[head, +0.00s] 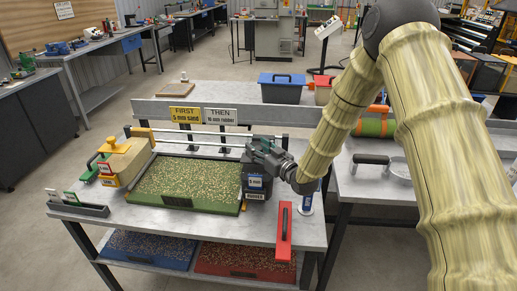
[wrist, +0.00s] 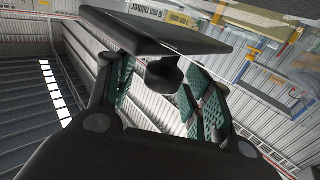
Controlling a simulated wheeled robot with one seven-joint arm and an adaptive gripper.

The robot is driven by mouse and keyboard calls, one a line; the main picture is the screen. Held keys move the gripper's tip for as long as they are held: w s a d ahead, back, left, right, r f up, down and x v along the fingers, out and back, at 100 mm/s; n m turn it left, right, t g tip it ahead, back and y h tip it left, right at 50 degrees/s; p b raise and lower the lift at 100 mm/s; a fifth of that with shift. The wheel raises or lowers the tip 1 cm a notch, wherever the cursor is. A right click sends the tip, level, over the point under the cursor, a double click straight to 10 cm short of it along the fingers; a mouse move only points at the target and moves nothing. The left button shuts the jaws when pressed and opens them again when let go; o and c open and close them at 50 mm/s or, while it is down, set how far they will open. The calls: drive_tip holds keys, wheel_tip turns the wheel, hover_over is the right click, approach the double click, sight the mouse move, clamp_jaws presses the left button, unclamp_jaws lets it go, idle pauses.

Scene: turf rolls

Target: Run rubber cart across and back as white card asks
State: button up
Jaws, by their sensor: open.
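The dark cart (head: 257,184) with a blue-and-white label stands at the right end of the green turf tray (head: 187,185). My gripper (head: 258,151) is open at the top of this cart. In the wrist view a black knob-like part (wrist: 163,75) shows between the teal finger pads; I cannot tell whether they touch it. The white card (head: 220,116) reads "THEN" and a rubber depth, seemingly 10 mm. Beside it the yellow card (head: 185,115) reads "FIRST 5 mm sand". A yellow cart (head: 125,160) stands at the tray's left end.
Rails (head: 200,148) run behind the tray. A red bar-shaped object (head: 284,230) lies at the front right of the bench. Blue (head: 150,249) and red (head: 245,262) trays fill the lower shelf. A grey pan (head: 397,170) sits on the right table.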

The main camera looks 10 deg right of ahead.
drive_tip(key=shift+c, duration=0.4)
clamp_jaws()
drive_tip(key=shift+a, duration=0.2)
